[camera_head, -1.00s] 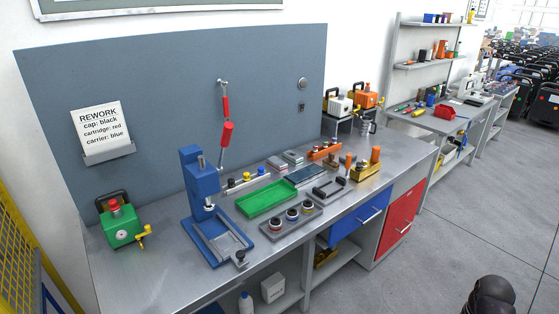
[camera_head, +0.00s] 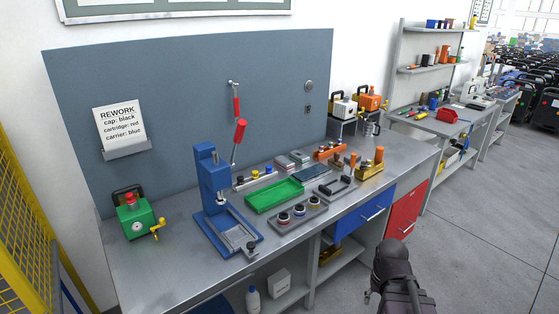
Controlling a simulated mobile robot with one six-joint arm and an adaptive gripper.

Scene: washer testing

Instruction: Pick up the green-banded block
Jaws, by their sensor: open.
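Two small grey blocks lie side by side behind the green tray, a left one (camera_head: 284,161) and a right one (camera_head: 299,156). They are too small for me to make out a green band on either, so I cannot tell which block is the green-banded one. My gripper (camera_head: 396,283) is at the bottom right, dark and partly cut off by the frame edge. It is in front of the bench, over the floor side, well away from the blocks. Its fingers are hard to make out, and nothing shows held in it.
The green tray (camera_head: 273,196) lies mid-bench. A blue press (camera_head: 213,190) stands to its left, and a grey holder (camera_head: 297,214) with several round parts is in front. A green device (camera_head: 135,222) stands far left. The bench front left is clear.

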